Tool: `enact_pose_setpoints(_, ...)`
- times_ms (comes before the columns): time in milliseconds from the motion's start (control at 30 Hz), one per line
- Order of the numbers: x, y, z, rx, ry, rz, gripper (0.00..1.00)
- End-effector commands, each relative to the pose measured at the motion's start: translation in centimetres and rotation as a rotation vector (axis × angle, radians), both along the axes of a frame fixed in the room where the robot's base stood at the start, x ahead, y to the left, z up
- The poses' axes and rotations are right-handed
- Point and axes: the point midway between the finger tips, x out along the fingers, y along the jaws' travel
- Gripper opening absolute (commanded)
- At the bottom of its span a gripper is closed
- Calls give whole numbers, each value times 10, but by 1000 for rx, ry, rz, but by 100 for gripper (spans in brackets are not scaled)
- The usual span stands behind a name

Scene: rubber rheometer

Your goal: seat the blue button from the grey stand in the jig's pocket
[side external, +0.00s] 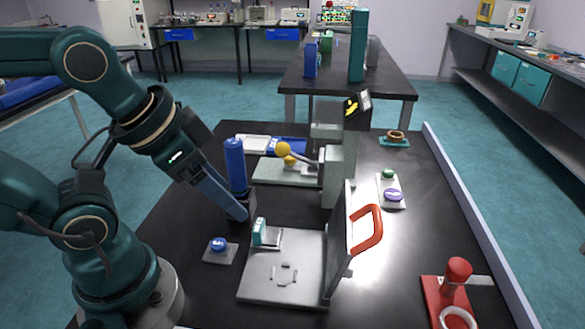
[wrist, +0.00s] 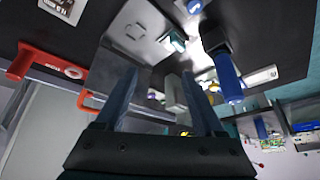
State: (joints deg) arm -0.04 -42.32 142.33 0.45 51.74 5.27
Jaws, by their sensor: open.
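The blue button (side external: 218,243) sits on its small grey stand (side external: 211,257), left of a grey plate. It also shows at the top edge of the wrist view (wrist: 194,5). My gripper (side external: 242,213) is open and empty, above and behind the button, apart from it. Both fingers show in the wrist view (wrist: 162,75) with nothing between them. The grey plate (side external: 260,291), seemingly the jig, has small raised pieces around a spot near its middle; I cannot make out the pocket clearly. A teal-faced block (side external: 259,233) stands at its back left corner.
An upright panel with a red handle (side external: 368,231) stands at the plate's right edge. A blue cylinder (side external: 235,162) stands close behind my gripper. A machine with a yellow-knobbed lever (side external: 283,150) is at the back. A red fixture (side external: 457,275) is front right.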

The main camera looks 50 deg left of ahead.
Motion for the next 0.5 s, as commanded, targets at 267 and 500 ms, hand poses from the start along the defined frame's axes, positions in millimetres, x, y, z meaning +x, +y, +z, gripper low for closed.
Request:
enact_pose_setpoints(267, 14, 23, -25, 102, 223, -110, 70)
enact_pose_setpoints(500, 17, 50, -64, 92, 477, -145, 70)
